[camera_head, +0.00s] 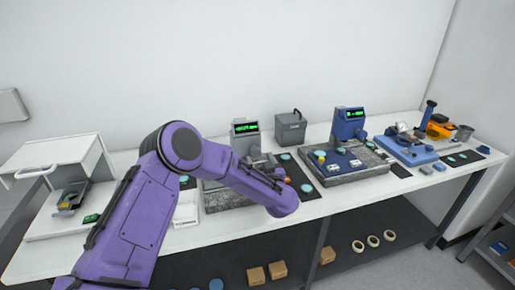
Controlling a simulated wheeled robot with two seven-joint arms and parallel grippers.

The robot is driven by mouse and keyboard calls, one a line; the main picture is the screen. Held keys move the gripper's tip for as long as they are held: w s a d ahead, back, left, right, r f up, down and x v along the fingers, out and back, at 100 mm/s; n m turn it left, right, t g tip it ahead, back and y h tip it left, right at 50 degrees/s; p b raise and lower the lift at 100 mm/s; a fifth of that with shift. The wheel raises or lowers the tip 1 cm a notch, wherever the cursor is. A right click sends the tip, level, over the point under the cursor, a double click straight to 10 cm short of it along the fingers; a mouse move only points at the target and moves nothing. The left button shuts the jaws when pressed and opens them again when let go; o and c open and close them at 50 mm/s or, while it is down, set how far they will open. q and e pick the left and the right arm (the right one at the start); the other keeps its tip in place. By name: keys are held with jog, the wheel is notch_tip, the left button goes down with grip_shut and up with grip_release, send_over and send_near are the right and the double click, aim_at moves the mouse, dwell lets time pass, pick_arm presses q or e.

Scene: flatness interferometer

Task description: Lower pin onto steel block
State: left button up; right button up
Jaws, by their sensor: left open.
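My left arm, purple, reaches in from the lower left over the front of the bench. Its gripper (277,174) is near the granite base of the grey gauge stand (245,140), mostly hidden by my wrist. The jaws are open, though the fingertips are hard to make out. I cannot pick out the pin or be sure of the steel block; my arm covers part of the grey stand's base. Small pale metal blocks (334,168) sit on the base of the blue gauge stand (348,122) to the right. My right gripper is not in view.
The white bench (330,208) is crowded along its back. A grey bin (291,128) stands between the gauges. A blue fixture (405,150) and orange device (440,126) are at right. A white cabinet (60,155) is at left. Boxes and rings lie on the lower shelf.

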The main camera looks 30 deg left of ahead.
aim_at(256, 153)
pick_arm(q)
jog(key=x, duration=0.3)
jog(key=p+x, duration=0.1)
jog(key=x, duration=0.2)
jog(key=shift+w+a+f, duration=0.15)
jog(key=shift+w+f, duration=0.05)
jog(key=shift+w, duration=0.15)
jog(key=shift+s+r, duration=0.15)
jog(key=shift+s, duration=0.05)
jog(key=shift+c, duration=0.9)
jog(key=c, duration=0.8)
